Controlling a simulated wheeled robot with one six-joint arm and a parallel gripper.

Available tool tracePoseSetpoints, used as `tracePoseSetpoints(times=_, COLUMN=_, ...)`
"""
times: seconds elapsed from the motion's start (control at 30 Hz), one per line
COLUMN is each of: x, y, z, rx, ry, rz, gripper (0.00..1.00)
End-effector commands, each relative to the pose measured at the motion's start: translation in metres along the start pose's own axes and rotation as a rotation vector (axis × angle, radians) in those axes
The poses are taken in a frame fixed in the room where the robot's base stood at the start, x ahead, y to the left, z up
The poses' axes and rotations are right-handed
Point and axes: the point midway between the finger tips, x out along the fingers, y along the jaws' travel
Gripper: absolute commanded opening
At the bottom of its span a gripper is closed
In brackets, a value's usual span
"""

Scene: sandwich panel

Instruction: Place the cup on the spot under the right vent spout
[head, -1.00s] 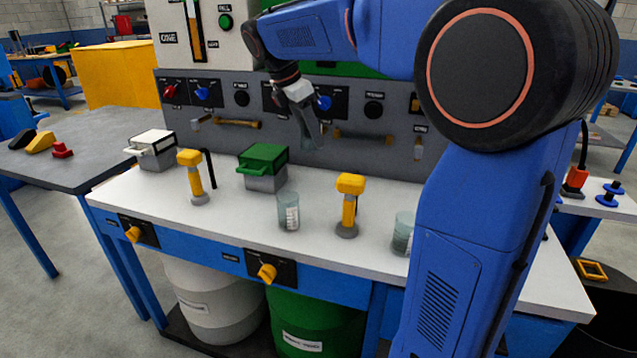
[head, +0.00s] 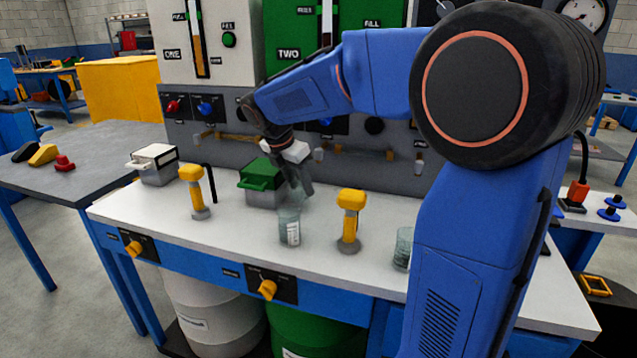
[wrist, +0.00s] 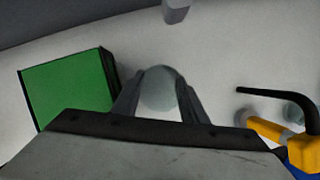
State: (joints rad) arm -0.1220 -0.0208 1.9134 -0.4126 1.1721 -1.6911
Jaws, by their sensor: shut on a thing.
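A clear, greenish cup (head: 289,230) with a white label stands upright on the white bench top, between the green-topped box and the right yellow-topped post. My gripper (head: 293,193) reaches down to its rim and is shut on it. In the wrist view the cup (wrist: 159,90) shows between the two fingers. A grey spout (wrist: 177,10) also shows at the wrist view's top edge. I cannot tell which is the right vent spout, and I see no marked spot.
The green-topped box (head: 264,184) is close left of the cup. A yellow-topped post (head: 350,222) stands right of it; a black bent tube (wrist: 275,94) shows on that side in the wrist view. Another cup (head: 403,250) is partly hidden by my arm.

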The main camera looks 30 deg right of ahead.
Motion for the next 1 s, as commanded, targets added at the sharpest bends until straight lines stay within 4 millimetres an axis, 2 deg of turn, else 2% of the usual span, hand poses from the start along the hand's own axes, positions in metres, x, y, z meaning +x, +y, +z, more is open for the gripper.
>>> tracePoseSetpoints(times=0.07, x=0.015, y=-0.001, z=-0.007, rx=-0.002, ry=0.001, rz=-0.003, gripper=0.17)
tracePoseSetpoints(times=0.3, x=0.028, y=0.0, z=0.029, rx=0.003, ry=0.0, rz=-0.001, gripper=0.17)
tracePoseSetpoints(times=0.57, x=0.033, y=0.0, z=0.042, rx=0.001, ry=0.0, rz=-0.001, gripper=0.17)
tracePoseSetpoints(times=0.8, x=0.046, y=0.0, z=0.071, rx=0.003, ry=0.001, rz=-0.001, gripper=0.17)
tracePoseSetpoints(times=1.0, x=0.055, y=0.0, z=0.064, rx=0.0, ry=0.0, rz=0.0, gripper=0.17)
